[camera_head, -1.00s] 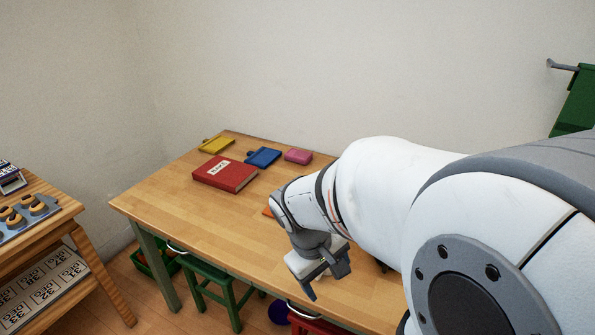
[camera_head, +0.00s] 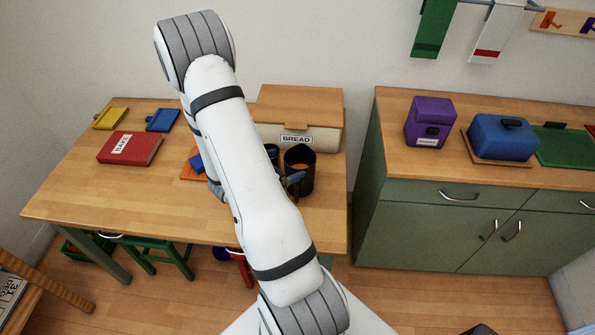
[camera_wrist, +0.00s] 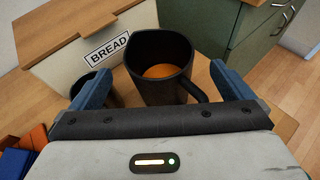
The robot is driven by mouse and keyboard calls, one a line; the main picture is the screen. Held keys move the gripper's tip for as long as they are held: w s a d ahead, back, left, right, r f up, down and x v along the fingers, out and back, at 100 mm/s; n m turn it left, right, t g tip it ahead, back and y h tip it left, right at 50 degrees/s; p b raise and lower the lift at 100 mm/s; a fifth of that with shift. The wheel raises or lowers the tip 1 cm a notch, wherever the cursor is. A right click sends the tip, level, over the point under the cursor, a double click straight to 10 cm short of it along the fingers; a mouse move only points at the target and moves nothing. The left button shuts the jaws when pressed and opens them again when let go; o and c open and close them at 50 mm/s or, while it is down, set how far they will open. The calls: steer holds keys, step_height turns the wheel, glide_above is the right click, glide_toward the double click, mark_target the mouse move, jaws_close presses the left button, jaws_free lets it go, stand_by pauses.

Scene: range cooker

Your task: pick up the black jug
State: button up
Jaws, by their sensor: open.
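The black jug (camera_head: 300,172) stands upright on the wooden table, in front of the bread bin, with something orange inside. In the wrist view the jug (camera_wrist: 160,62) is just ahead, its handle (camera_wrist: 196,92) toward the lower right. My gripper (camera_wrist: 161,84) is open and empty, with one blue-grey finger on either side of the jug's line. The jug's body appears beyond or between the fingertips; I cannot tell how deep. In the head view my arm hides most of the gripper, and one finger shows against the jug's front.
A smaller dark cup (camera_wrist: 98,86) stands left of the jug, close to the left finger. The bread bin (camera_head: 322,137) is right behind. A red book (camera_head: 130,148) lies farther left. A green cabinet (camera_head: 440,215) stands to the right. The table's left front is clear.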

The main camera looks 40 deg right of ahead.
steer(key=p, duration=0.3)
glide_toward(310, 155)
steer(key=x, duration=0.4)
steer(key=shift+c, duration=0.2)
steer(key=c, duration=1.5)
